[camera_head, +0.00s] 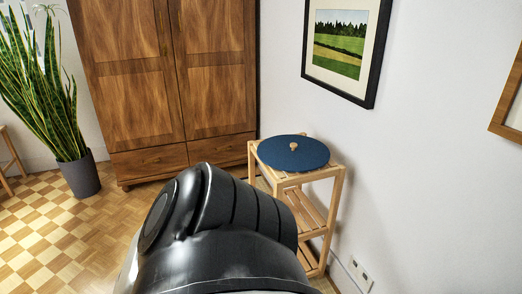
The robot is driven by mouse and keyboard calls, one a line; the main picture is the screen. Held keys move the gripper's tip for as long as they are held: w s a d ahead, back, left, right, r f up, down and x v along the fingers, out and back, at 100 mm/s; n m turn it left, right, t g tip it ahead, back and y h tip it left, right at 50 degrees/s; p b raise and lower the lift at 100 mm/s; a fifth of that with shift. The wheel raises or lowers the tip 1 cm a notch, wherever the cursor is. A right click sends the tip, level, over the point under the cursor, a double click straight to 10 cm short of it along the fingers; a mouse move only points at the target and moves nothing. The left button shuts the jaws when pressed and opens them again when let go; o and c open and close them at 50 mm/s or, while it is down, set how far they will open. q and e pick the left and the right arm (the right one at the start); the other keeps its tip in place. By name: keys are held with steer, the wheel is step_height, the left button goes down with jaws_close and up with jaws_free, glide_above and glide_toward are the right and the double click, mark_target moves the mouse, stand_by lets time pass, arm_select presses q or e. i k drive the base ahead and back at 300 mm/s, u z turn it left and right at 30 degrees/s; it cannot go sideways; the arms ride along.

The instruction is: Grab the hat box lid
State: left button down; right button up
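The hat box lid (293,153) is a round, flat, dark blue disc with a small light wooden knob in its middle. It lies on the top of a light wooden slatted stand (334,172) against the right wall. Only the lid shows on the top; I see no box under it. A black link of my own arm fills the lower middle of the view and hides the left lower part of the stand. Neither of my grippers shows in the head view.
A brown wooden wardrobe (165,75) stands behind, left of the stand. A snake plant in a grey pot (79,175) is at the left. A framed landscape (340,47) hangs above the stand. Another frame (506,115) hangs at right. Parquet floor (75,235) at left is clear.

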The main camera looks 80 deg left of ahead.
mark_target(287, 152)
steer(key=u, duration=2.9)
steer(key=i, duration=0.7)
steer(key=u, duration=0.5)
steer(key=i, duration=1)
steer(key=z, duration=0.4)
